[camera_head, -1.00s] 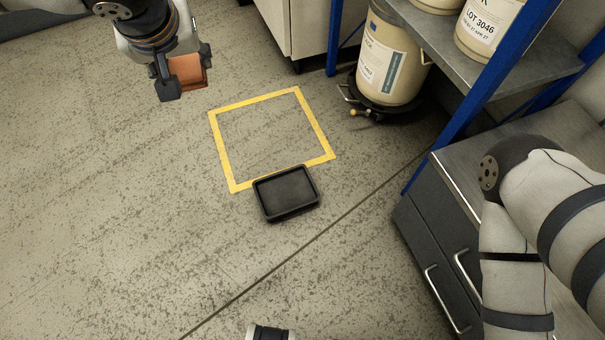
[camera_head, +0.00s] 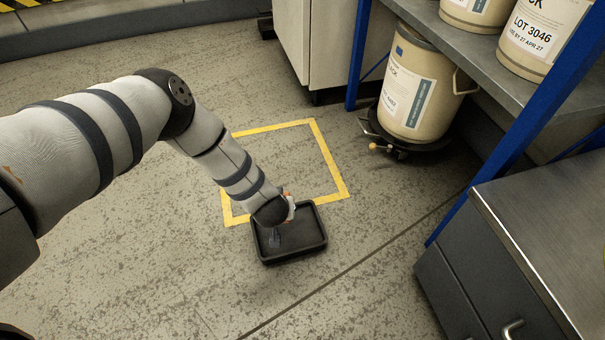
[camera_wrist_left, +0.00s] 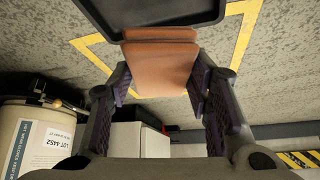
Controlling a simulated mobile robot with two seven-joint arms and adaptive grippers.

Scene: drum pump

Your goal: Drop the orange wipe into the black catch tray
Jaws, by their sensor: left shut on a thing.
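The black catch tray (camera_head: 308,245) lies on the floor at the near edge of a yellow floor square. My left gripper (camera_head: 276,238) shows over the tray in the head view, its fingers largely hidden by my arm. In the left wrist view the orange wipe (camera_wrist_left: 160,66) is between the fingers of my left gripper (camera_wrist_left: 163,88), which is shut on it. The tray (camera_wrist_left: 150,20) shows at the top of that view, just beyond the wipe. The height of the wipe above the tray is hard to tell. My right gripper is not in view.
A grey cabinet (camera_head: 475,255) is at the right. Yellow tape (camera_head: 333,165) marks the floor square. The floor around the tray is clear.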

